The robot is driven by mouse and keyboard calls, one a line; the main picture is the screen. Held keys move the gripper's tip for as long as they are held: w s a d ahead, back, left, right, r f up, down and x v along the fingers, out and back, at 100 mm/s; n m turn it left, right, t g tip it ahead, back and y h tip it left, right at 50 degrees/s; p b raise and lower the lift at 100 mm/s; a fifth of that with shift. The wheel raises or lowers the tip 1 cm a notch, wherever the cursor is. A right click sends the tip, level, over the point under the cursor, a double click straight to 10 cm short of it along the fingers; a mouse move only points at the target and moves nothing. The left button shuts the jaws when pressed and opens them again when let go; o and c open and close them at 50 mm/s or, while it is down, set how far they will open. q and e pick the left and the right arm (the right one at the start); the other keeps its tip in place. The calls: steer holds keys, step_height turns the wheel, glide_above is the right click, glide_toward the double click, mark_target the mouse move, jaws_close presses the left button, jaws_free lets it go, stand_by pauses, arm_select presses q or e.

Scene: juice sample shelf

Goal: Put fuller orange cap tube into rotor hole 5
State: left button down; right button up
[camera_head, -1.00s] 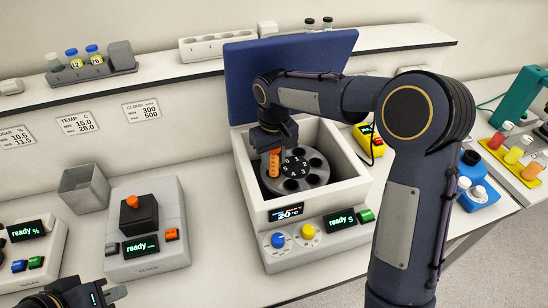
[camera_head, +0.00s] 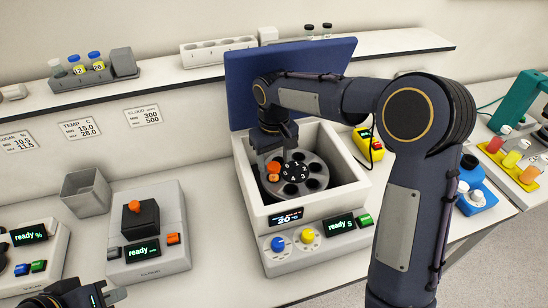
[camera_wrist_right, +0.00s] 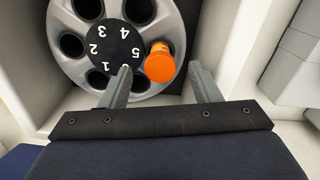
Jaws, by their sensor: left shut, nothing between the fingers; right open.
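The orange cap tube (camera_head: 273,172) sits in a hole of the grey rotor, on the rotor's left side in the head view. In the right wrist view its orange cap (camera_wrist_right: 160,64) stands in the hole beside the printed 5; the tube's body is mostly hidden, so its fill level does not show. The rotor (camera_wrist_right: 62,72) lies inside the open centrifuge (camera_head: 258,208). My right gripper (camera_wrist_right: 161,82) is open, with one finger on each side of the cap. My left gripper (camera_head: 116,295) is shut and empty at the bottom left of the head view.
The blue lid (camera_head: 290,75) stands raised behind the rotor. A shelf rack holds blue-capped tubes (camera_head: 96,61). Colored samples (camera_head: 512,156) stand far right.

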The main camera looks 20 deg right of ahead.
step_height(320, 180, up, 8)
steer(key=f+b, duration=0.1)
steer(key=s+d+r+m+t+y, duration=0.1)
steer(key=s+d+r+y, duration=0.15)
steer(key=s+d, duration=0.4)
steer(key=s+f+m+t, duration=0.1)
steer(key=s+f+t, duration=0.1)
steer(key=s, duration=0.8)
steer(key=s+f+m+t+y+b, duration=0.1)
steer(key=s+f, duration=0.4)
steer(key=s, duration=0.6)
steer(key=shift+s+a+m+t, duration=0.2)
steer(key=shift+a+m+t, duration=0.15)
steer(key=shift+m+t, duration=0.4)
